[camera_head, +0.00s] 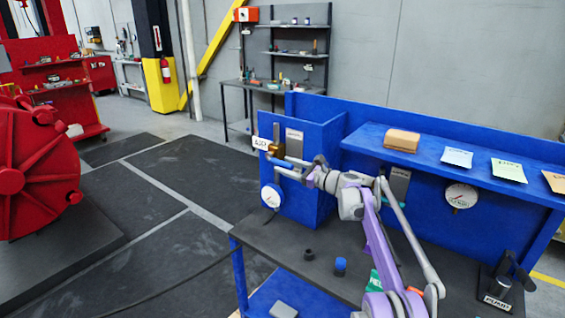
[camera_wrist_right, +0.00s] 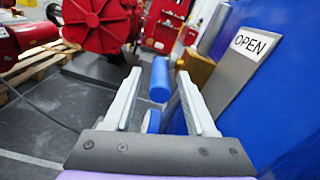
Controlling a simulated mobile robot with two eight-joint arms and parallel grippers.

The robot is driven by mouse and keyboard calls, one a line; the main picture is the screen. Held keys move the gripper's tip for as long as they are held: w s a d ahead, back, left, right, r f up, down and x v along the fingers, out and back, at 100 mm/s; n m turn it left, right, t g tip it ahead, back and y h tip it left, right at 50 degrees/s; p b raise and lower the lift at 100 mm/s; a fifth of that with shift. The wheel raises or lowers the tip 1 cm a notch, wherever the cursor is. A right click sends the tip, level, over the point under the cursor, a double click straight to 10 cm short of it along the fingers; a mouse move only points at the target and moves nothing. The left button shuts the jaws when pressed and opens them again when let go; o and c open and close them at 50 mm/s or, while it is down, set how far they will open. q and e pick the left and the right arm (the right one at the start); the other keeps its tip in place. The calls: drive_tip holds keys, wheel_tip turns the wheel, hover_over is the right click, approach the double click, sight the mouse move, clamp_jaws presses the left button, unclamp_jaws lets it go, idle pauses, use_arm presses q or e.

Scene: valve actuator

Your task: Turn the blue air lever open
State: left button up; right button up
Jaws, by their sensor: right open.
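The blue air lever (camera_head: 281,163) sits at the brass valve (camera_head: 277,149) on the blue cabinet's upper front corner. In the right wrist view the lever (camera_wrist_right: 160,80) shows as a blue cylinder, with the brass valve body (camera_wrist_right: 199,68) to its right. My right gripper (camera_head: 286,169) is at the lever, partly covering it in the head view. Its two fingers (camera_wrist_right: 159,75) are apart, and the lever appears between them with gaps on both sides. I cannot tell how deep it sits between them. My left gripper is not in view.
A white OPEN sign (camera_wrist_right: 252,43) is on the cabinet face close to the right finger. A blue-capped item (camera_head: 340,266) and a dark ring (camera_head: 309,254) stand on the dark bench.

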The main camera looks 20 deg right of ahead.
drive_tip(key=shift+x, duration=0.9)
drive_tip(key=shift+c, duration=0.3)
clamp_jaws()
idle(0.6)
